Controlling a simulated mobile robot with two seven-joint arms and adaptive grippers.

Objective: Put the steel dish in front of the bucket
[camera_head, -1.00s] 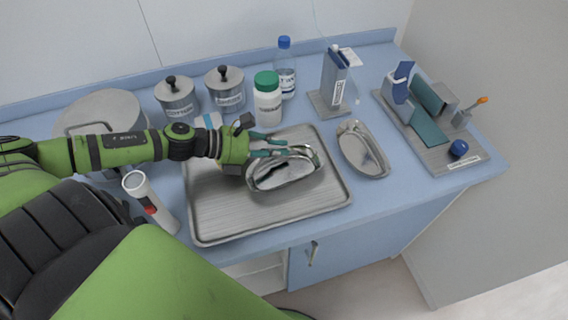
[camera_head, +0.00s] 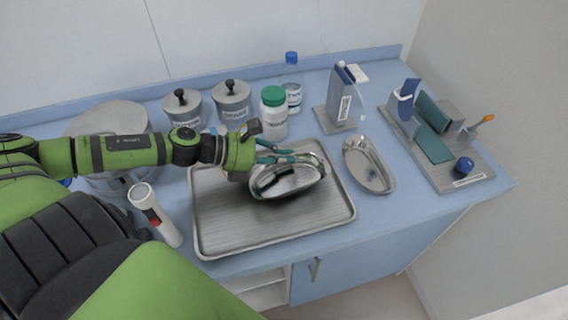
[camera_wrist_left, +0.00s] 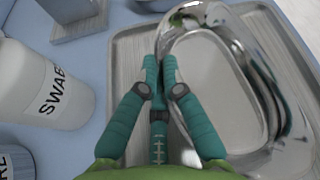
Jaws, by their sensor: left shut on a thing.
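A shiny oval steel dish (camera_head: 300,187) is over the tray at the centre of the head view. It looks tilted; whether it touches the tray is hard to tell. My left gripper (camera_head: 291,156) is shut on its far rim. In the left wrist view the teal fingers (camera_wrist_left: 160,68) pinch the left rim of the dish (camera_wrist_left: 215,75). A large round steel vessel, likely the bucket (camera_head: 112,114), stands at the left, partly hidden behind my left arm. A second, similar steel dish (camera_head: 368,165) lies on the counter right of the tray. My right gripper is not in view.
The ribbed tray (camera_head: 215,235) fills the counter's middle. Behind it stand two lidded steel jars (camera_head: 232,102), a green-capped white bottle (camera_head: 274,115) and a clear bottle (camera_head: 292,90). A flashlight (camera_head: 155,215) lies left of the tray. A stand with blue items (camera_head: 440,145) is at the right.

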